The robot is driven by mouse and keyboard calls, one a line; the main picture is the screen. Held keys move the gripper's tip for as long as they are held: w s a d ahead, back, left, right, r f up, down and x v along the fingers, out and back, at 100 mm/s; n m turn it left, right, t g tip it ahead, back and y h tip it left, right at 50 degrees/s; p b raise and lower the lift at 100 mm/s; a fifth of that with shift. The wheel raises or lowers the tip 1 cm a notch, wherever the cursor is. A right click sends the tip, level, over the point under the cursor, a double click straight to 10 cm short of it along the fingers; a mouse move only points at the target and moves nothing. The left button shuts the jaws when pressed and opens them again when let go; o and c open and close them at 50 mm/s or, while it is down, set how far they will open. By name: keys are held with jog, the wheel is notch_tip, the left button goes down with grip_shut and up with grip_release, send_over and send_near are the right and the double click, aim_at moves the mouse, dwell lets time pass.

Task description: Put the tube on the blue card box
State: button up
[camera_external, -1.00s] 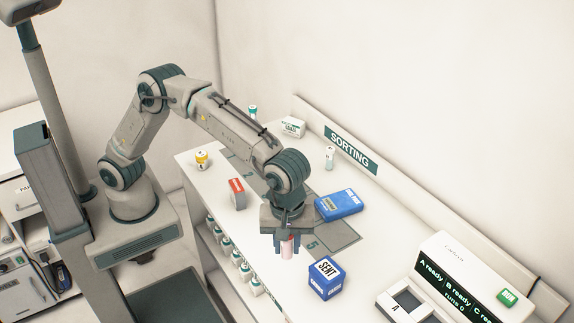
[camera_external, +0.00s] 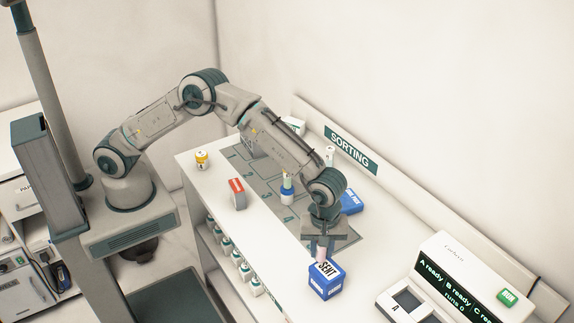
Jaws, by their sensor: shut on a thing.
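My gripper (camera_external: 322,247) points down and is shut on a small pinkish tube (camera_external: 321,256). The tube is upright and its lower end shows just at the back of the top of a blue cube-shaped box marked SENT (camera_external: 326,282). I cannot tell whether it touches that box or hangs behind or above it. A second blue box, a flat one (camera_external: 351,203), lies on the bench behind my wrist and is mostly hidden by it. I cannot tell from the lettering which is the card box.
A bottle with a blue band (camera_external: 287,190) stands on the grey numbered mat (camera_external: 262,188). A red and grey box (camera_external: 237,194) and a yellow-capped jar (camera_external: 201,160) stand at left. A white device (camera_external: 450,270) stands at right. Bare bench lies left of the SENT box.

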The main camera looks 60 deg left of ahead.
jog(key=shift+f, duration=0.15)
jog(key=shift+f, duration=0.1)
jog(key=shift+f+b, duration=0.15)
jog(key=shift+b, duration=0.2)
jog(key=o, duration=1)
jog(key=shift+c, duration=0.2)
jog(key=shift+r, duration=0.25)
